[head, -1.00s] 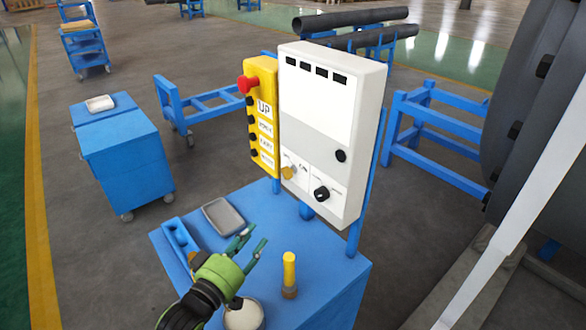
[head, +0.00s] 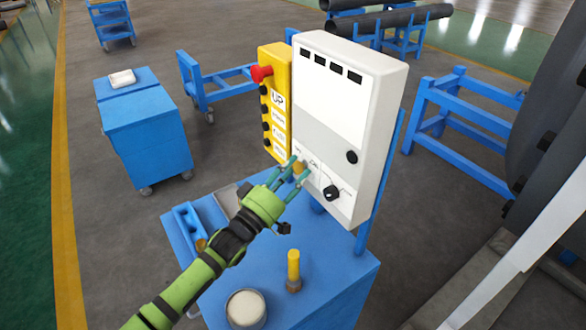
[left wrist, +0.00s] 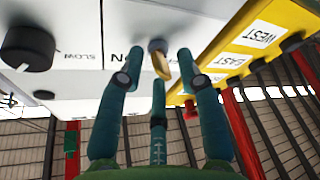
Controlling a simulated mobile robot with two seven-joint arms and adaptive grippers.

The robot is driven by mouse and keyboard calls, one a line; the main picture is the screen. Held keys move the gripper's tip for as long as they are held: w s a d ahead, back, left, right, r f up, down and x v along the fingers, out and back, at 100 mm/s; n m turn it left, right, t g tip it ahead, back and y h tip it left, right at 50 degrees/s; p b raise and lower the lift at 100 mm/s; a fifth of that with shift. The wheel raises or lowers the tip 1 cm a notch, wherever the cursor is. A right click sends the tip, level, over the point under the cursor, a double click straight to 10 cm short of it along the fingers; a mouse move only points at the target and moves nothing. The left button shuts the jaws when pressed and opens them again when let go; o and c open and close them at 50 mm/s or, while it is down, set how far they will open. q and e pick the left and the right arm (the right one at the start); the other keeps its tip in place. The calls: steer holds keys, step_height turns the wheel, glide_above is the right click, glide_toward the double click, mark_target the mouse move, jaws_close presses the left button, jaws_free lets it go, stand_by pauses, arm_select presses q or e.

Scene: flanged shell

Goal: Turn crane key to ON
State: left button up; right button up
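The crane key (head: 299,168) is a small yellow key low on the front of the white control box (head: 330,100). In the left wrist view the key (left wrist: 160,65) sticks out from a dark round lock, beside a label of which "N" is readable. My left gripper (head: 298,166) is at the key, with its green fingers apart. In the left wrist view its fingertips (left wrist: 161,52) are on either side of the key, with a visible gap to it. The fingers partly hide the key in the head view. My right gripper is not in view.
A black knob (head: 331,192) is right of the key. A yellow button panel (head: 276,105) with a red button (head: 262,73) is on the left. Below, the blue cart (head: 335,275) carries a yellow-topped peg (head: 293,265) and a round pot (head: 246,308).

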arm_select(q)
jaws_close()
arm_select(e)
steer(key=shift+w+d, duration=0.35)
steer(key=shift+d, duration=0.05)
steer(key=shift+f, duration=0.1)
